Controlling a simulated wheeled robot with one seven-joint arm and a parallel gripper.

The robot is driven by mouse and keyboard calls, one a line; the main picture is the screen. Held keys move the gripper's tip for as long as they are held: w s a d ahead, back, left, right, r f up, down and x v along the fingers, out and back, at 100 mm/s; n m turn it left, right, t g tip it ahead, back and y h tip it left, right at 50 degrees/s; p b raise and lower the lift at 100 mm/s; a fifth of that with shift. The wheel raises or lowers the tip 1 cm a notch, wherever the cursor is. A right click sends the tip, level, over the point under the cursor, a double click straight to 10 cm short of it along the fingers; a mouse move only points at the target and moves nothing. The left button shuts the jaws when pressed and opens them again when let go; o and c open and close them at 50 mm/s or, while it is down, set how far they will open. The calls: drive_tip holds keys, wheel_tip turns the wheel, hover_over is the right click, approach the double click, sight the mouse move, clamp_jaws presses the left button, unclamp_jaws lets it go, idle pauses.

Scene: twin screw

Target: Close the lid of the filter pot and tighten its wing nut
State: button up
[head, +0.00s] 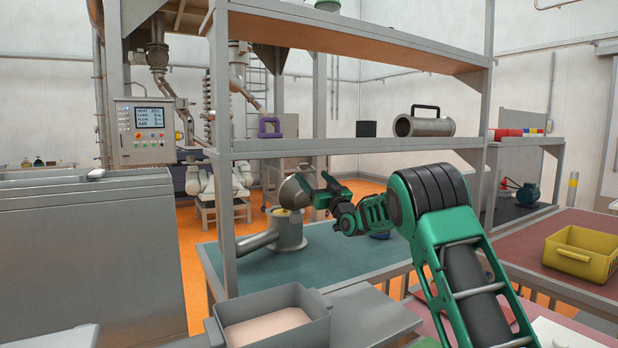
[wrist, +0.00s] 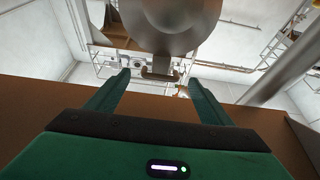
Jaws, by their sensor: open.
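The filter pot (head: 289,234) is a grey metal cylinder with a side pipe, standing on the teal bench top. Its rounded metal lid (head: 294,192) is raised open above the rim. My gripper (head: 316,190) is just right of the lid, at its height. In the wrist view the lid (wrist: 175,18) fills the top middle, and a tab or handle (wrist: 160,74) on its edge shows between the open fingertips of my gripper (wrist: 158,80). The fingers do not appear closed on it. I cannot make out the wing nut in either view.
Shelf posts (head: 222,180) and a shelf board (head: 350,147) frame the bench closely. A grey bin (head: 270,318) with pale contents stands in front. A yellow crate (head: 582,252) is at right. The teal bench top (head: 350,258) right of the pot is mostly clear.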

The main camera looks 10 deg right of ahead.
sight(308, 172)
drive_tip(key=shift+x, duration=2.2)
drive_tip(key=shift+c, duration=0.4)
